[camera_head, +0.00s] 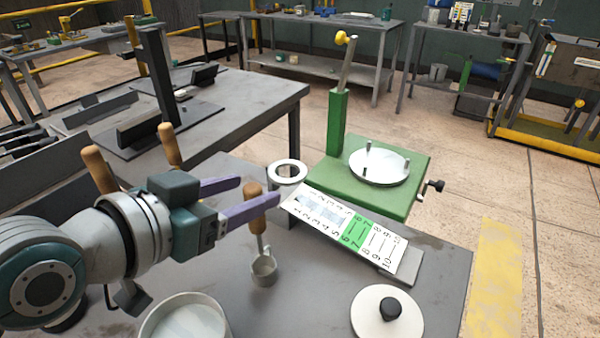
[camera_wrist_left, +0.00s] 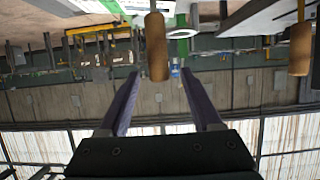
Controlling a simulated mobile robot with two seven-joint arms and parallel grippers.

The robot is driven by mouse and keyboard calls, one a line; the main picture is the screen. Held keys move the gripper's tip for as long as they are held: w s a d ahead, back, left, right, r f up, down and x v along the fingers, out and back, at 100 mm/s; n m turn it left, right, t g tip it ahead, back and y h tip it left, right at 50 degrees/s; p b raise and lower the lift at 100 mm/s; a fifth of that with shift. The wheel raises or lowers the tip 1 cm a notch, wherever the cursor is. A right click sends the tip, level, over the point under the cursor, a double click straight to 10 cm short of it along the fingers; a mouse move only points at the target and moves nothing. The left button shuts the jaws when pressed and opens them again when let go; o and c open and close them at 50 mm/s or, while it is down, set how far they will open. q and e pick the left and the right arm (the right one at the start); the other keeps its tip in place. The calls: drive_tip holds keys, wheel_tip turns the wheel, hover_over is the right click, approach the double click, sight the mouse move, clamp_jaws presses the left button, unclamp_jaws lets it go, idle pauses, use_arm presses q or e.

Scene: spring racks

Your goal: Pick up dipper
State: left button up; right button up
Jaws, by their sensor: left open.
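The dipper, a small grey metal cup (camera_head: 263,271) on an upright rod with a wooden handle (camera_head: 253,192), stands on the grey table in the head view. My left gripper (camera_head: 240,196) has purple fingers and is open beside the handle; one finger overlaps the handle in the picture. In the left wrist view, a wooden handle (camera_wrist_left: 157,46) shows between the two spread fingertips (camera_wrist_left: 159,74). I cannot tell whether a finger touches it. My right gripper is not in view.
A pot (camera_head: 185,318) and a round lid with a black knob (camera_head: 387,312) sit at the front. A numbered board (camera_head: 345,232), a white ring (camera_head: 288,172) and a green stand (camera_head: 400,198) lie beyond. Two other wooden handles (camera_head: 100,168) (camera_head: 169,145) stand behind my left arm.

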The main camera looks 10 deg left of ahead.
use_arm(q)
drive_tip(key=x, duration=0.3)
drive_tip(key=b+x, duration=0.1)
drive_tip(key=x, duration=0.1)
drive_tip(key=shift+f, duration=0.3)
clamp_jaws()
